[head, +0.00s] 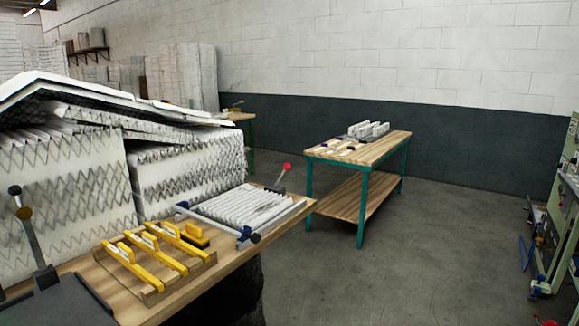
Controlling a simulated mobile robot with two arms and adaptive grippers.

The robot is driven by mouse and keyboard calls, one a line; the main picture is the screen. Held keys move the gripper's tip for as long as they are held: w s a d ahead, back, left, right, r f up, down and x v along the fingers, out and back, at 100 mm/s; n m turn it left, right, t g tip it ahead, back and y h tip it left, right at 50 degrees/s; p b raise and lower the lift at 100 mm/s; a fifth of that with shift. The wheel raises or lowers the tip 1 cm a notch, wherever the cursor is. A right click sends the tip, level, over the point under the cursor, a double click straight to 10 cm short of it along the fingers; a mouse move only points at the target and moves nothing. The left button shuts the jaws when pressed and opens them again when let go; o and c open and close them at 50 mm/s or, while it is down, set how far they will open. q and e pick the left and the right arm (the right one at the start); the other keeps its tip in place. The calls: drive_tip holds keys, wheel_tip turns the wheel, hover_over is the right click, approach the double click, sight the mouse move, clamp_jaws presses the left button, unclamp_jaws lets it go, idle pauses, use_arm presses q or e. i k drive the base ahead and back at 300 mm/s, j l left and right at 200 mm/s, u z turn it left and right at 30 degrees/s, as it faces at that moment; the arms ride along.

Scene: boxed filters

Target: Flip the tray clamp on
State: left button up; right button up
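A tray (303,204) holding a white pleated filter (240,203) sits on the near wooden bench. A lever with a red knob (287,167) stands tilted up behind the tray's far right edge; its base is partly hidden. A bar with dark blue knobs (252,237) runs along the tray's near left side. Another lever with a dark knob (15,191) stands on a dark plate (65,305) at the lower left. I cannot tell from this view which lever is the tray clamp or whether it is on. Neither gripper is in view.
Yellow tools (158,255) lie in a wooden rack (185,284) before the tray. Large stacks of pleated filters (62,190) fill the bench's back left. A second wooden table (358,149) with green legs stands beyond. The floor (430,245) between it and the green rack (553,230) is mostly clear.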

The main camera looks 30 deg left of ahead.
sight(287, 165)
drive_tip(key=u, duration=0.65)
drive_tip(key=i+l+u, duration=0.15)
drive_tip(key=i+u, duration=0.2)
drive_tip(key=i+l+u, duration=0.75)
drive_tip(key=i+l, duration=0.75)
drive_tip(key=l, duration=0.25)
drive_tip(key=u, duration=0.05)
